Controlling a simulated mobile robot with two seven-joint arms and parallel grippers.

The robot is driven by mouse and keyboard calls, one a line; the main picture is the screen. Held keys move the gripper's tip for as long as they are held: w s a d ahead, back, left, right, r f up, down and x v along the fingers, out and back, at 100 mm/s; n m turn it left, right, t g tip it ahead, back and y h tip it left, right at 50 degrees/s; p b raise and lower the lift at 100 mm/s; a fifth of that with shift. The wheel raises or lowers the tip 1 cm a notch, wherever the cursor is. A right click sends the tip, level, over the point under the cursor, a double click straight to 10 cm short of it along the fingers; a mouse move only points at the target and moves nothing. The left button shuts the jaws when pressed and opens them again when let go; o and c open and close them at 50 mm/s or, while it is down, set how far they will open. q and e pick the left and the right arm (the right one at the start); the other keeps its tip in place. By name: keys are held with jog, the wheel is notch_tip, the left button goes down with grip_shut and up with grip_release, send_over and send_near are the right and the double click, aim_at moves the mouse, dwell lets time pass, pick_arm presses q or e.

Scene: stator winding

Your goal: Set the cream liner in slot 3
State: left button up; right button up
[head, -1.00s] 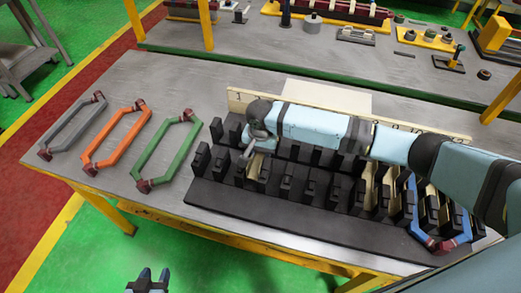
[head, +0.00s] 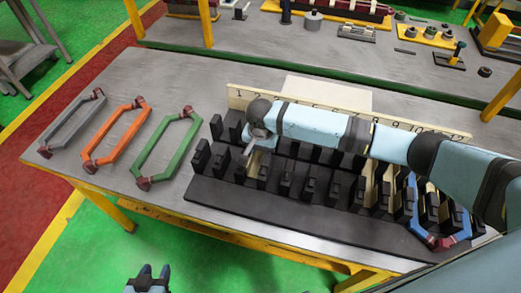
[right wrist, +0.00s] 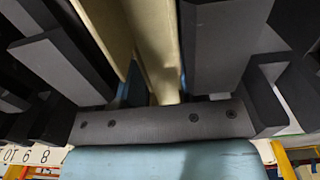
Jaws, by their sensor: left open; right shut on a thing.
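The cream liner (right wrist: 155,45) shows in the right wrist view as a long channel with two cream walls, between dark blocks. My right gripper (head: 256,146) is shut on it, low over the left part of the black slotted block (head: 300,217). My left gripper (head: 148,278) is open and empty, in front of the table at the bottom edge of the head view.
A cream number strip (head: 235,99) stands behind the block, partly covered by my right arm. Other cream liners (head: 368,186) and a blue coil (head: 418,230) are at the block's right part. Grey (head: 66,126), orange (head: 109,140) and green (head: 159,157) coils lie on the left.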

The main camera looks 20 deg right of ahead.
jog(key=shift+f+p, duration=0.35)
jog(key=shift+f, duration=0.1)
dwell(0.4)
jog(key=o, duration=0.8)
jog(key=shift+r, duration=0.2)
jog(key=shift+r+p, duration=0.55)
jog(key=shift+p, duration=0.55)
